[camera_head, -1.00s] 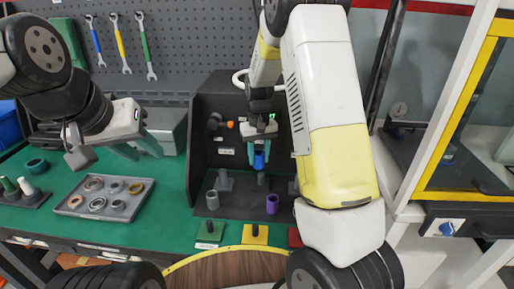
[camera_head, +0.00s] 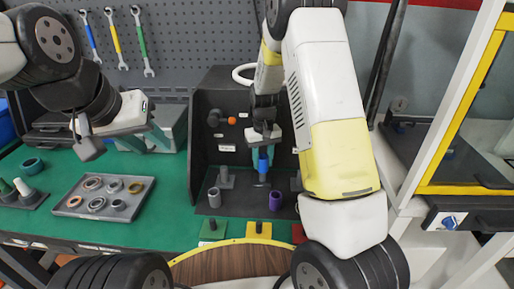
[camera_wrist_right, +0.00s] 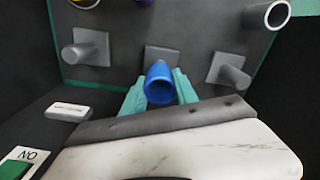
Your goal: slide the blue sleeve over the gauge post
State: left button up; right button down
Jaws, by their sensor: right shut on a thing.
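The blue sleeve (camera_head: 263,166) is held upright between the teal fingers of my right gripper (camera_head: 263,158), which is shut on it. In the right wrist view the sleeve (camera_wrist_right: 160,83) shows its open end, between the fingertips (camera_wrist_right: 160,92). It lines up with the middle post of the black fixture, taken as the gauge post. Only that post's square base (camera_wrist_right: 158,53) shows clearly; the sleeve hides the shaft. I cannot tell whether the sleeve is around the post's tip or just above it. My left gripper (camera_head: 146,142) is open and empty, above the bench at left.
Grey posts stand left (camera_head: 226,178) and right (camera_wrist_right: 230,72) of the middle one. A grey sleeve (camera_head: 214,198) and a purple sleeve (camera_head: 275,200) stand in front. Dark fixture walls (camera_head: 200,130) enclose the area. A grey tray of rings (camera_head: 75,209) lies left.

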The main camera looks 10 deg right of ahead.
aim_at(263, 170)
jog(key=shift+f, duration=0.15)
dwell(0.3)
jog(key=shift+f, duration=0.8)
jog(key=shift+f, duration=0.6)
jog(key=shift+f, duration=0.8)
dwell(1.1)
jog(key=c, duration=0.9)
grip_release()
jog(key=shift+r, duration=4.5)
